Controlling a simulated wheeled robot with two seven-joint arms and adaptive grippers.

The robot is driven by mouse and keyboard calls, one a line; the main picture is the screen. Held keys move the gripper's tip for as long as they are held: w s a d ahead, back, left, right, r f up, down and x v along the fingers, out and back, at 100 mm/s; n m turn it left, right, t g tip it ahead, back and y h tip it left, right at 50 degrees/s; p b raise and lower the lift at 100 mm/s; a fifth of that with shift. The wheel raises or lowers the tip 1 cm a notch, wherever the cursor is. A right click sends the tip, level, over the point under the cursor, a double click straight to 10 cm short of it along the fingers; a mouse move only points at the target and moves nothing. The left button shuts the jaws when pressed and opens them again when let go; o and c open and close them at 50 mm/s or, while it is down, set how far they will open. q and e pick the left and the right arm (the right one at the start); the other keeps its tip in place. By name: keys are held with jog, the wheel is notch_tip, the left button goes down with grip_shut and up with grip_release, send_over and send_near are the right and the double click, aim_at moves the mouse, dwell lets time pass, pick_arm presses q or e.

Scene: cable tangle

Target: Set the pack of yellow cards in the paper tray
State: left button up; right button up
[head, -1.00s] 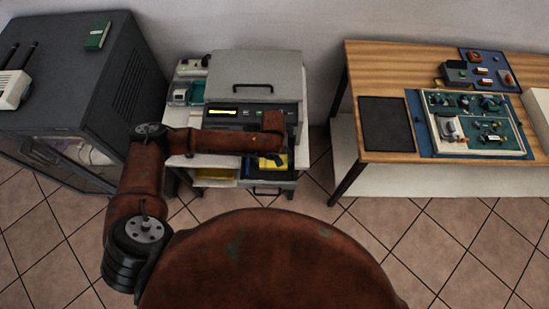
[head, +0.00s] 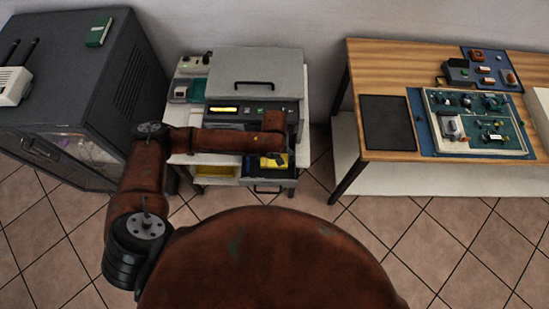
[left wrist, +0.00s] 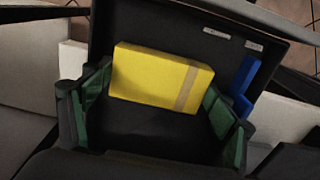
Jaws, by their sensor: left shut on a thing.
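The pack of yellow cards (left wrist: 150,75) is a yellow block with a tan band near its right end. It lies between the green-padded fingers of my left gripper (left wrist: 160,103), which is shut on it. In the left wrist view the pack is over or inside a dark open tray (left wrist: 185,28) with small pale labels on its rim; I cannot tell if it touches the floor. In the head view my left gripper (head: 278,160) is above the pulled-out tray (head: 267,183) below the printer, with yellow showing beside it. My right gripper is not in view.
The grey printer (head: 253,75) stands on a white stand behind my forearm. A blue piece (left wrist: 243,88) lies at the right side inside the tray. A dark cabinet (head: 75,75) is at the left. A wooden table (head: 385,75) with boards is at the right.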

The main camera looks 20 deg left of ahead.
aim_at(274, 159)
pick_arm(q)
jog(key=shift+f, duration=0.1)
jog(key=o, duration=1.4)
notch_tip(274, 159, up, 12)
jog(key=shift+f, duration=0.1)
